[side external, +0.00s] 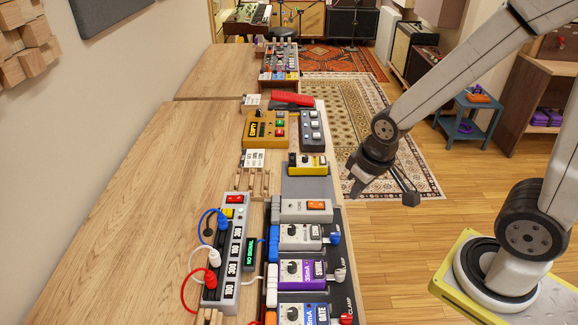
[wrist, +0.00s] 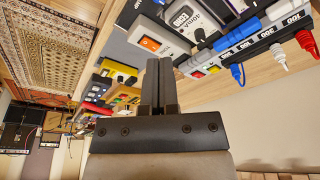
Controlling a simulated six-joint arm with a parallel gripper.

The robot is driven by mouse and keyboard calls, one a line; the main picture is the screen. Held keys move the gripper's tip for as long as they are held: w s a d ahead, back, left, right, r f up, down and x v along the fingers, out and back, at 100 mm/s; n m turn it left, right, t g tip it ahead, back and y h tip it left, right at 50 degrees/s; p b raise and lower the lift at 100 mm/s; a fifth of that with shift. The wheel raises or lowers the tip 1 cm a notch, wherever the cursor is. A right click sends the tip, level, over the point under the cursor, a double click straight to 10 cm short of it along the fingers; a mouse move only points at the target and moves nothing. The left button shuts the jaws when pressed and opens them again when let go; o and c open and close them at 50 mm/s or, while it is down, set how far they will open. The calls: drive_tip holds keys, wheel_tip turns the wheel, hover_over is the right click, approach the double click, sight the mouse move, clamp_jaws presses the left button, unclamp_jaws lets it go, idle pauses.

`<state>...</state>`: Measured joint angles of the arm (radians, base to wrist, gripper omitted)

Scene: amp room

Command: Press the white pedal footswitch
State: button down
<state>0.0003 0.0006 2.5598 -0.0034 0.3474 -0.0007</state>
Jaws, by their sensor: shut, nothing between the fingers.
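A white pedal (side external: 300,237) with a knob and a dark label stands in the row on the pedalboard, between a pale box with an orange switch (side external: 306,210) and a purple pedal (side external: 302,272). In the wrist view a white pedal (wrist: 187,20) shows at the top, beside the pale box (wrist: 152,43). I cannot make out its footswitch clearly. My gripper (side external: 354,192) is in the air to the right of the board, apart from the pedals. In the wrist view its fingers (wrist: 159,68) are shut together and empty.
A power strip (side external: 230,255) with red, white and blue plugs lies left of the board. Coloured plugs (side external: 335,237) stick out at the pedals' right sides. A yellow pedal (side external: 307,165) and a mustard pedal (side external: 266,130) stand farther back. The wooden bench (side external: 130,220) is clear on the left.

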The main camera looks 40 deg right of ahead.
drive_tip(key=w, duration=0.1)
drive_tip(key=n+t+y, duration=0.2)
drive_tip(key=n+y, duration=0.6)
drive_tip(key=n, duration=1.2)
hover_over(319, 230)
drive_tip(key=shift+f, duration=1.85)
drive_tip(key=shift+f, duration=0.2)
drive_tip(key=shift+t, duration=0.3)
drive_tip(key=shift+f, duration=4.2)
